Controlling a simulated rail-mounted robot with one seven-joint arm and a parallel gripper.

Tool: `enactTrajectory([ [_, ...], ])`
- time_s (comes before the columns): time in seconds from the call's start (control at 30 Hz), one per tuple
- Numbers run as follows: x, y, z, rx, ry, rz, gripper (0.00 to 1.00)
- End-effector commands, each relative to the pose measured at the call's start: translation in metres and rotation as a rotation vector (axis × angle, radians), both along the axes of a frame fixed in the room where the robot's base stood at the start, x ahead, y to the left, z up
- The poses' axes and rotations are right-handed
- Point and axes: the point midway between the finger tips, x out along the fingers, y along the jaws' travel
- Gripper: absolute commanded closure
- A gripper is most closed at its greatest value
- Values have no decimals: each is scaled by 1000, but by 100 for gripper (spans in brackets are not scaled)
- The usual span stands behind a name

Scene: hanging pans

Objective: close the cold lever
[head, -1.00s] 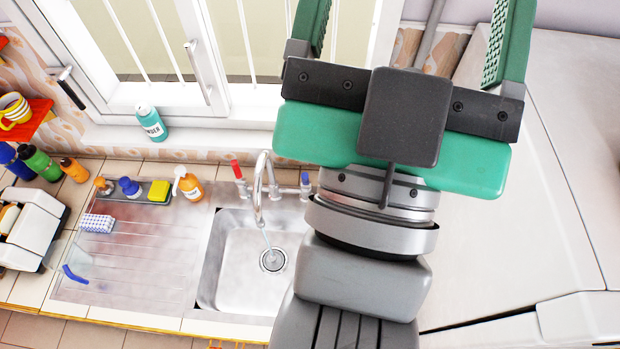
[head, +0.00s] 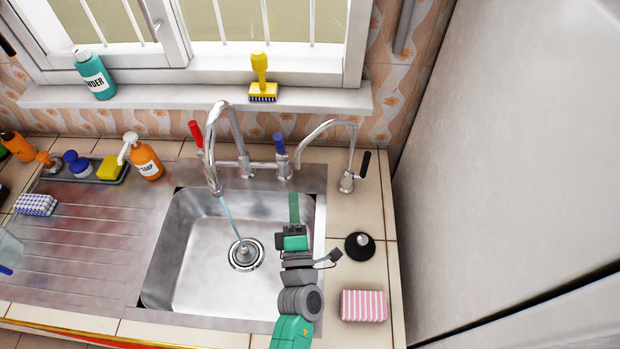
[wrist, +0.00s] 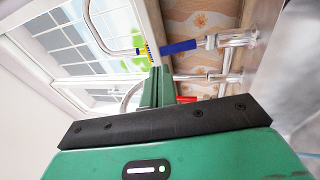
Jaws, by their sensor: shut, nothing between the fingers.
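The cold lever (head: 279,143) is the blue-handled one on the right of the sink tap. It stands up from the tap body, and a stream of water (head: 230,217) runs from the spout into the sink. The blue lever also shows in the wrist view (wrist: 178,47), just beyond my fingertips. My gripper (head: 294,196) is over the right part of the sink, on the near side of the lever. Its green fingers are shut together and empty, and they also show in the wrist view (wrist: 160,72). I see no clear contact with the lever.
The red lever (head: 196,133) is on the tap's left, beside the tall curved spout (head: 211,150). A second small tap (head: 346,180) stands to the right. A black plug (head: 360,246) and a pink striped sponge (head: 363,305) lie on the right counter. A soap bottle (head: 146,160) stands left.

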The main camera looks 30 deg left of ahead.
Motion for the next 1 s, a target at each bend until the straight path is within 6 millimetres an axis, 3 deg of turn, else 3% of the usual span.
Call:
enactTrajectory([
  [0.03,-10,9,-26,-12,-6,34,100],
  [0.1,-18,15,-36,-24,-16,59,100],
  [0.33,-15,22,-32,-25,-22,69,100],
  [0.8,55,83,-7,-23,-21,67,100],
  [1.0,75,101,1,-23,-21,66,100],
])
